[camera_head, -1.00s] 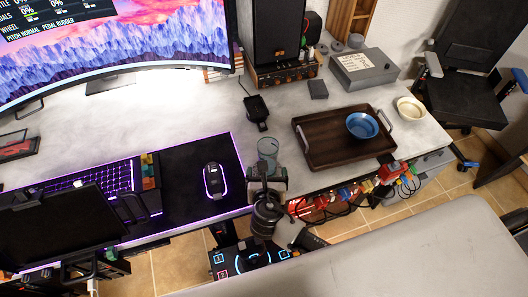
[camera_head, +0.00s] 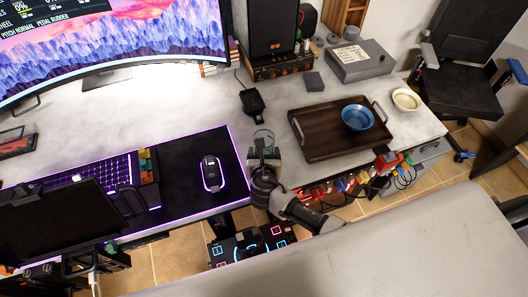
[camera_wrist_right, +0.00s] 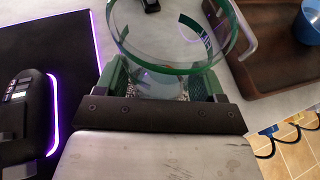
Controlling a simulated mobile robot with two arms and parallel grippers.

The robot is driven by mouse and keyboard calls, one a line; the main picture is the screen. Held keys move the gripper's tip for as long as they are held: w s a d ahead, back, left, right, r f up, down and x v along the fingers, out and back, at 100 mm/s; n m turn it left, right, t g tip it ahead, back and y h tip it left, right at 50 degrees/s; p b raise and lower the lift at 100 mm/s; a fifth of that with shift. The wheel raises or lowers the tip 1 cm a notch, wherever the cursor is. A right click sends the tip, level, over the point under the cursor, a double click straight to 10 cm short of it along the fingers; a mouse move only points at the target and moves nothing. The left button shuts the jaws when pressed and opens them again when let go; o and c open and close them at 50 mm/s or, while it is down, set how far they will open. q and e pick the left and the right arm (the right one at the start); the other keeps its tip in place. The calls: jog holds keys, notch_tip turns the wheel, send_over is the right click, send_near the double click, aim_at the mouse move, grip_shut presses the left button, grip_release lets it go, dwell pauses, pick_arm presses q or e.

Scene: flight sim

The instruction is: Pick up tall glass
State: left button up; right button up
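The tall clear glass (camera_head: 263,137) stands upright at the front edge of the desk, between the black mat and the tray. In the right wrist view its green-tinted rim (camera_wrist_right: 178,70) is large and close. My right gripper (camera_head: 265,156) is at the glass, with one green-padded finger on each side of it; the fingers also show in the right wrist view (camera_wrist_right: 163,85). I cannot tell whether the pads press on the glass. My left gripper is not in view.
A dark wooden tray (camera_head: 318,150) with a blue bowl (camera_head: 357,117) lies to the right of the glass. A mouse (camera_head: 211,173) on a lit black mat (camera_head: 190,152) is to the left. A small black device (camera_head: 254,103) lies behind. A cream bowl (camera_head: 406,99) is farther right.

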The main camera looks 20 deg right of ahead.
jog(key=c, duration=0.7)
jog(key=shift+c, duration=0.3)
jog(key=shift+r, duration=0.15)
